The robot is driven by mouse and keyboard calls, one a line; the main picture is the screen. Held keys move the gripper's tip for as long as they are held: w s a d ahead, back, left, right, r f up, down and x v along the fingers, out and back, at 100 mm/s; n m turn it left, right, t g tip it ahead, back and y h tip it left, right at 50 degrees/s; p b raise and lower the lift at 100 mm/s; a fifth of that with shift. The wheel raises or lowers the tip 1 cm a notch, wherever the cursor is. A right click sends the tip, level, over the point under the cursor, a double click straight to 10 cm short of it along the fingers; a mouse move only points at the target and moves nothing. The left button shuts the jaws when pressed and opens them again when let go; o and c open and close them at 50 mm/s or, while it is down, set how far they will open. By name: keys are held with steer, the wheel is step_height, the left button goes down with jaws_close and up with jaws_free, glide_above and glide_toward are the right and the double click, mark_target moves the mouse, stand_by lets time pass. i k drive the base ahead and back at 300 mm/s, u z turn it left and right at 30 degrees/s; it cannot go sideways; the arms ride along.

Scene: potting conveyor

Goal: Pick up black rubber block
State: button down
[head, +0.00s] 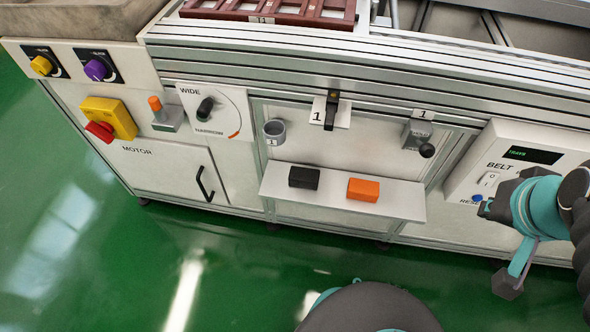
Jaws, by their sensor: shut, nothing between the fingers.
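The black rubber block (304,177) lies on the left half of a narrow pale shelf (400,201) on the machine's front. An orange block (363,189) lies to its right on the same shelf, with a gap between them. My gripper (487,208) is at the right of the view, in front of the belt panel, well to the right of both blocks. It looks shut and empty, though its fingers show small and partly side-on. Nothing covers the black block.
Above the shelf are a grey cup (274,131), a black clip on a card marked 1 (330,110) and a grey bracket with a black knob (418,137). The belt panel (530,155) is at right. A red emergency button (99,131) is at left. Green floor (120,270) lies open in front.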

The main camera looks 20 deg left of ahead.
mark_target(299, 177)
steer(key=z, duration=1.6)
steer(key=k, duration=1.65)
steer(key=u, duration=2)
